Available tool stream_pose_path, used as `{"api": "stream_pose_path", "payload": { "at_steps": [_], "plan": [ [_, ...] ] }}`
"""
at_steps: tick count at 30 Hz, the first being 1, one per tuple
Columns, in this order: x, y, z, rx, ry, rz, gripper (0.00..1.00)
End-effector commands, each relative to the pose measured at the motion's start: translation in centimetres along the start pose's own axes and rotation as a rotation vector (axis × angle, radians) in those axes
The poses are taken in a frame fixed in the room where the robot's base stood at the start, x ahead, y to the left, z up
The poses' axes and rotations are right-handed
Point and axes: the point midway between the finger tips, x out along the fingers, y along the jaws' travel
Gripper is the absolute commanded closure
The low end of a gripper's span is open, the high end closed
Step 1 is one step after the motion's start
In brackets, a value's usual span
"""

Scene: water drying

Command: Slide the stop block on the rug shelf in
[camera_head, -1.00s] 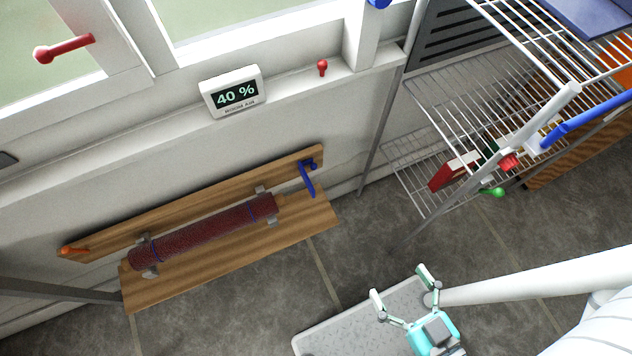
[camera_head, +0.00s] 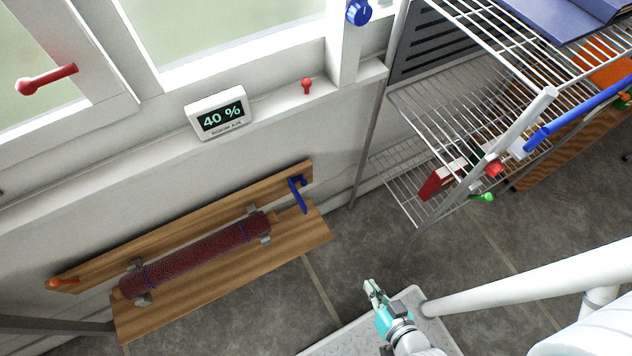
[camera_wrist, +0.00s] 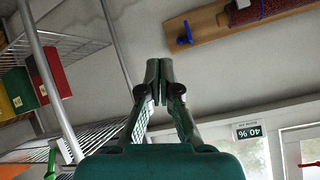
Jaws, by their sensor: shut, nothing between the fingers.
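The wooden rug shelf (camera_head: 300,238) is low on the wall at the left of the head view. A dark red rolled rug (camera_head: 195,258) lies on it, held by grey brackets. A blue lever (camera_head: 298,195) is at the shelf's right end and an orange knob (camera_head: 64,283) at its left end. I cannot tell which part is the stop block. My gripper (camera_head: 371,287) is shut and empty, to the right of the shelf and apart from it. In the wrist view the shut fingers (camera_wrist: 158,75) point toward the wall; the blue lever (camera_wrist: 184,35) shows at upper right.
A wire rack (camera_head: 415,165) with a red box (camera_head: 440,181) and a green knob (camera_head: 485,197) stands at the right. A humidity display (camera_head: 219,114) reading 40 % sits on the sill. The floor between shelf and rack is clear.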

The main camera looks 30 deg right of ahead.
Motion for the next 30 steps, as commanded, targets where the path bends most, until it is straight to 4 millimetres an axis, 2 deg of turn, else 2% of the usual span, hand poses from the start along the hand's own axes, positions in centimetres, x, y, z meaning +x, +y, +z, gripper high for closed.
{"api": "stream_pose_path", "payload": {
  "at_steps": [1,6,9,15,20,23,30],
  "plan": [
    [1.7,0.3,0.9,0.041,-0.023,0.003,1.0],
    [6.5,0.6,3.8,0.171,-0.113,-0.015,1.0],
    [9.3,0.6,4.9,0.248,-0.16,-0.039,1.0],
    [14.7,0.3,5.8,0.393,-0.234,-0.114,1.0],
    [18.7,0.0,5.0,0.501,-0.275,-0.197,1.0],
    [21.0,-0.1,3.9,0.563,-0.291,-0.26,1.0],
    [25.6,0.5,-0.8,0.691,-0.294,-0.435,1.0]
  ]
}}
